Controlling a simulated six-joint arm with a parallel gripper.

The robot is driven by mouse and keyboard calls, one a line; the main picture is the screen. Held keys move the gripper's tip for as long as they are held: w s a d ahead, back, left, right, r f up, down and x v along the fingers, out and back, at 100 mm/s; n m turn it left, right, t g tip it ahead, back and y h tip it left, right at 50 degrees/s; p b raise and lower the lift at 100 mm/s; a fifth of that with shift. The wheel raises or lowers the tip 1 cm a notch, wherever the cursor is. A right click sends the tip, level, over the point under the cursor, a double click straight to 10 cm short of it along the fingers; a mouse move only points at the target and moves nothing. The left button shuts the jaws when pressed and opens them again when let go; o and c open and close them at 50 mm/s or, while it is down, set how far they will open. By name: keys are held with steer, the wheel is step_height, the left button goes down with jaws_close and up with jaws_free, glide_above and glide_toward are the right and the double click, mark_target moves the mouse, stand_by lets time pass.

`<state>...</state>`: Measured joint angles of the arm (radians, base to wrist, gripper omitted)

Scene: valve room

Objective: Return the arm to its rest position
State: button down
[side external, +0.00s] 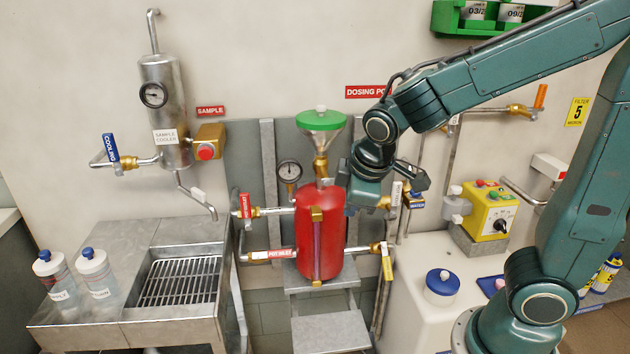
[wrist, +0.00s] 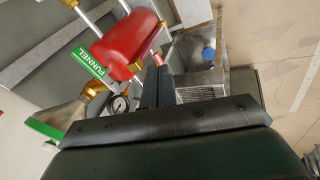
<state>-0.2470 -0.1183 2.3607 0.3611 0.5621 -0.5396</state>
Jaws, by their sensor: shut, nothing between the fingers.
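My gripper (side external: 352,205) is at the upper right side of the red dosing pot (side external: 316,240) in the side external view. Its fingers are hard to make out there. In the wrist view my gripper (wrist: 158,70) shows two dark fingers close together, shut and empty. The red pot (wrist: 118,42) lies just beyond and left of them in that picture; I cannot tell whether they touch it. My arm is bent, reaching from its base at the lower right up and over to the pot.
A green-rimmed funnel (side external: 320,121) and a pressure gauge (side external: 290,171) stand above the pot. Valved pipes flank it. A metal sink (side external: 205,334) and two bottles are at left. A yellow control box (side external: 488,211) and a blue-lidded jar (side external: 442,287) are near my arm's base.

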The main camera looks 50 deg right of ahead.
steer(key=s+r+m+y, duration=0.1)
steer(key=s+r+m, duration=0.2)
steer(key=s, duration=0.3)
steer(key=s+r+m+t+y, duration=0.1)
steer(key=s+r+m, duration=0.2)
steer(key=s, duration=0.4)
steer(key=shift+s+a+r+y, duration=0.25)
steer(key=shift+s+r+y, duration=0.05)
steer(key=shift+r, duration=0.1)
